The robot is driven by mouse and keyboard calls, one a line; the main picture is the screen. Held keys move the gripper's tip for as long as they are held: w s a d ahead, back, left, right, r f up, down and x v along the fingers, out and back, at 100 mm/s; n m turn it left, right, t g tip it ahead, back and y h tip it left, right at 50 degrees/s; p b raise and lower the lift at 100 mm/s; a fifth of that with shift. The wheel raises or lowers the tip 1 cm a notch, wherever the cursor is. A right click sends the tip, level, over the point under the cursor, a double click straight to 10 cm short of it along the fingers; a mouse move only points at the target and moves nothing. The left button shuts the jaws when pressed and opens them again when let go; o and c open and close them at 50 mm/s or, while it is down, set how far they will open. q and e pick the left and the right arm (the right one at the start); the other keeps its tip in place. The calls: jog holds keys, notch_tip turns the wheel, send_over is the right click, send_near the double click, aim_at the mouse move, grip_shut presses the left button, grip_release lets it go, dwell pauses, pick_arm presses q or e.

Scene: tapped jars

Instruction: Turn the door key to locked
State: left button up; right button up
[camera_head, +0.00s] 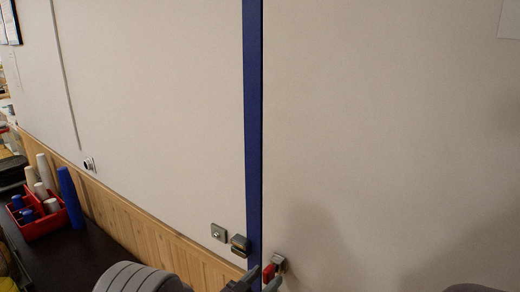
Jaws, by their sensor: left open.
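A small red piece (268,272), which looks like the door key's head, sits by a metal lock plate (279,261) on the pale panel just right of the blue upright strip (253,130). My left gripper (262,284) is at the bottom edge of the view, with its open fingers close below and around the red piece. I cannot tell whether they touch it. The fingers partly hide the key, so its turn angle is unclear. My right gripper is not in view.
A metal latch-like fitting (240,245) and a square plate (218,232) are left of the strip. A red caddy (42,226) with white and blue cylinders stands on a dark surface (90,250) at left. The pale panel at right is clear.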

aim_at(265, 280)
pick_arm(q)
jog(key=shift+v, duration=1.7)
